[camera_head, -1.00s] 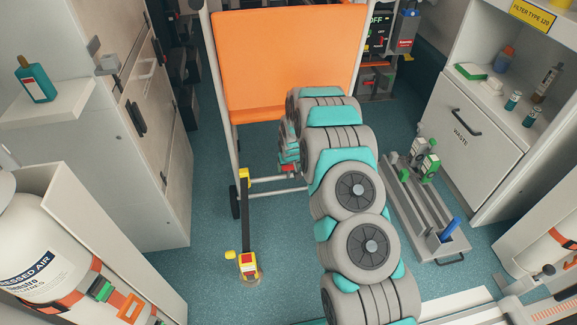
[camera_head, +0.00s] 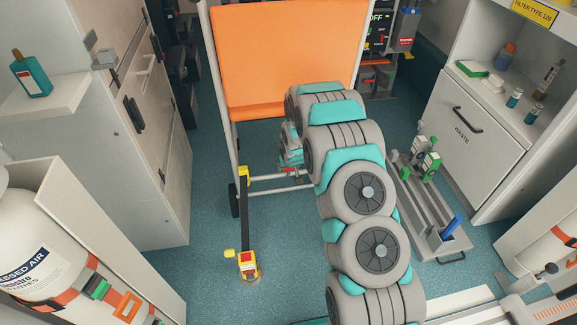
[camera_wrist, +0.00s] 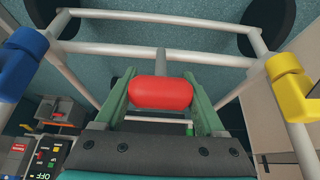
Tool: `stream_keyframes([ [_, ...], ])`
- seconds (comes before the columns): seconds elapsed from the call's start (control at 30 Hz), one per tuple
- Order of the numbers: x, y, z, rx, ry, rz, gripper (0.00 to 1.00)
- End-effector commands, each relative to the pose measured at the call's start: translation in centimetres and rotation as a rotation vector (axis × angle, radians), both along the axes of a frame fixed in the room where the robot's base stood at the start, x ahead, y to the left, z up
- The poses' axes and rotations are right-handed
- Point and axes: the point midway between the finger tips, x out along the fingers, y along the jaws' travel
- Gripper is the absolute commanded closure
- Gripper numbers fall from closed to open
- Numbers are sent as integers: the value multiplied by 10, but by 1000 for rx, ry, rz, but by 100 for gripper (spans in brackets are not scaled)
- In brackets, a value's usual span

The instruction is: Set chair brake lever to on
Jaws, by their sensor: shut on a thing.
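The chair (camera_head: 290,55) has an orange back and seat on a grey tube frame, and stands upright at the upper middle of the head view. Its frame (camera_wrist: 150,46) crosses the wrist view. The brake lever (camera_wrist: 160,92) has a red rounded grip and a grey stem running to the frame. My gripper (camera_wrist: 161,98) has its two green fingers on either side of the red grip and is shut on it. In the head view my gripper (camera_head: 288,160) is below the seat, partly hidden by my arm. I cannot read the lever's setting.
A yellow-topped floor strap fitting (camera_head: 248,263) is left of my arm. A grey floor rack (camera_head: 430,215) with bottles lies to the right. Blue (camera_wrist: 22,62) and yellow (camera_wrist: 293,90) clamps flank the frame.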

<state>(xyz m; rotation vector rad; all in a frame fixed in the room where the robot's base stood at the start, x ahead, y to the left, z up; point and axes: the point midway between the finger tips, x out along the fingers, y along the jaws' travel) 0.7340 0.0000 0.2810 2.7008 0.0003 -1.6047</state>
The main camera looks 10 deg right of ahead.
Motion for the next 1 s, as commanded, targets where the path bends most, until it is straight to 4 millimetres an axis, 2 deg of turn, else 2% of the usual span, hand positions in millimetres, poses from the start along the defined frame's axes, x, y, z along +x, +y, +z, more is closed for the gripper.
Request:
stream_keyframes([
  [0.1, -8, -2, -7, -3, -62, -1, 100],
  [0.6, -27, -1, -17, -1, -369, -2, 100],
  [1.0, -37, -1, -24, -1, -360, -2, 100],
])
